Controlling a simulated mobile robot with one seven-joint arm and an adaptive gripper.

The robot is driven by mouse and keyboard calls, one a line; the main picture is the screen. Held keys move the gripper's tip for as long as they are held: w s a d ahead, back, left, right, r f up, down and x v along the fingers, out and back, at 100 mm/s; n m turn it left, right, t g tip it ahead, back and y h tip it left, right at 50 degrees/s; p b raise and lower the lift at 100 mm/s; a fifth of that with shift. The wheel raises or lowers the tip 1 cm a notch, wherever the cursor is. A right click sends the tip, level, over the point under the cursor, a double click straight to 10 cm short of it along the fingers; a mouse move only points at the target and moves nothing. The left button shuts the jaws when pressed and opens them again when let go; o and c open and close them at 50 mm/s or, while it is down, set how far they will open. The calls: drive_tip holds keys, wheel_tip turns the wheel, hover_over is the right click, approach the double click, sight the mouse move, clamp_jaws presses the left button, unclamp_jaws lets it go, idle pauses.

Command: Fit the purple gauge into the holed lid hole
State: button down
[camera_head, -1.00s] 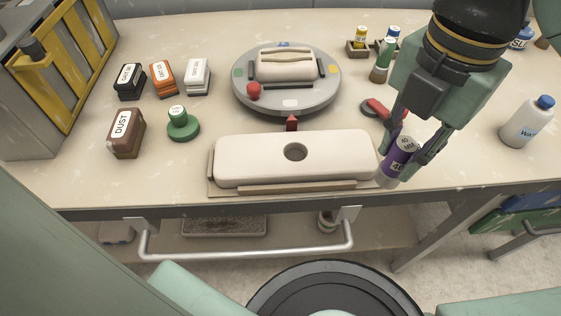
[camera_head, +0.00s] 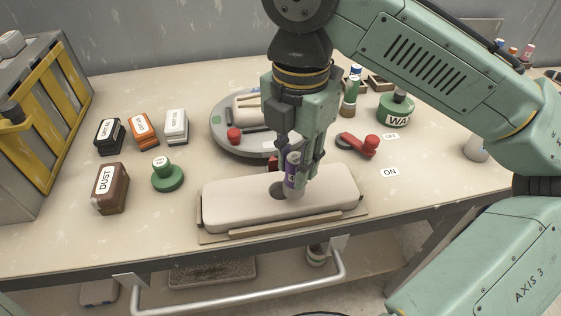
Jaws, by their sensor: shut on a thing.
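My gripper (camera_head: 300,178) points down and is shut on the purple gauge (camera_head: 291,170), a small upright cylinder with a purple upper part and a pale lower end. The holed lid (camera_head: 235,202) is a long cream block lying on a board near the table's front edge. Its dark round hole (camera_head: 277,189) shows just left of the gauge's lower end. The gauge is over the lid, slightly right of the hole in this view. I cannot tell whether its lower end touches the lid.
Behind the lid stands a grey turntable (camera_head: 222,132) with a red knob (camera_head: 234,135). A green-based stamp (camera_head: 167,178) and a brown DUST block (camera_head: 110,188) stand left. A red-handled item (camera_head: 362,145) lies right. The right front tabletop is clear.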

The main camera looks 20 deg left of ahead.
drive_tip(key=shift+w+a+f+p, duration=0.3)
drive_tip(key=shift+a+f, duration=0.4)
drive_tip(key=shift+f, duration=0.25)
drive_tip(key=shift+w+a+f+p, duration=0.25)
drive_tip(key=shift+a+f, duration=0.45)
drive_tip(key=shift+f, duration=0.2)
drive_tip(key=shift+f, duration=0.2)
drive_tip(key=c, duration=1.3)
unclamp_jaws()
drive_tip(key=shift+r, duration=0.15)
wheel_tip(320, 180, up, 12)
drive_tip(key=shift+r+b, duration=0.1)
drive_tip(key=shift+b, duration=0.35)
drive_tip(key=shift+s, duration=0.15)
